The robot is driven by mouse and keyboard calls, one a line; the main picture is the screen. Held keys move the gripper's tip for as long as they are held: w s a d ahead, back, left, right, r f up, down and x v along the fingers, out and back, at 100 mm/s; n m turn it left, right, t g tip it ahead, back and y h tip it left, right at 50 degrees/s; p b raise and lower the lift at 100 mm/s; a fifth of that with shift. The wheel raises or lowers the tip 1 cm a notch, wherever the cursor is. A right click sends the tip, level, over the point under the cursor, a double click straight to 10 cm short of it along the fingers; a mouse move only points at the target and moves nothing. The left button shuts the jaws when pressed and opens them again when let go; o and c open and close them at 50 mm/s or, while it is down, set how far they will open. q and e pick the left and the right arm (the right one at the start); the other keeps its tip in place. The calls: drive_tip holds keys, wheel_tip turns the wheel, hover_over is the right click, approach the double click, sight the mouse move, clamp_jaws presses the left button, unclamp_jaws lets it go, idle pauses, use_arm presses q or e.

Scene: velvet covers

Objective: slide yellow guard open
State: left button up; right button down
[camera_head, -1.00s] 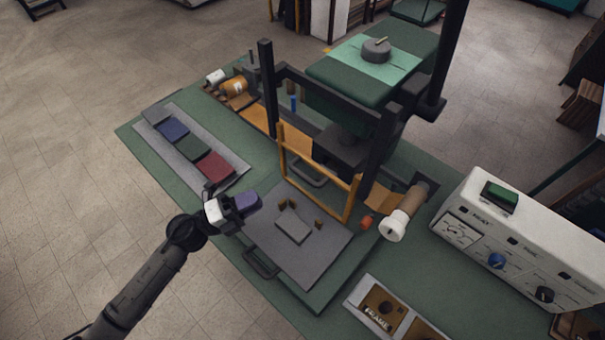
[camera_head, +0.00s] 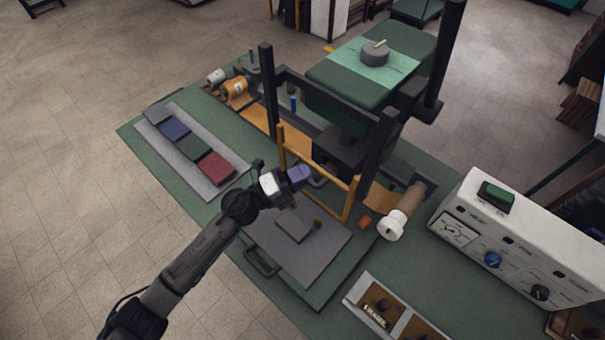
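The yellow guard (camera_head: 351,200) is an upright open frame at the front of the dark press. My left gripper (camera_head: 293,180) is beside the guard's left part, over the back of the grey plate (camera_head: 320,258). My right gripper is not in view.
A roll (camera_head: 405,212) and an orange block (camera_head: 364,222) lie right of the guard. A white control box (camera_head: 520,240) stands at right. Several coloured swatches (camera_head: 192,146) lie at left.

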use_arm(q)
drive_tip(key=shift+d, duration=0.1)
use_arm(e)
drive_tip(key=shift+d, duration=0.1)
use_arm(q)
clamp_jaws()
idle(0.3)
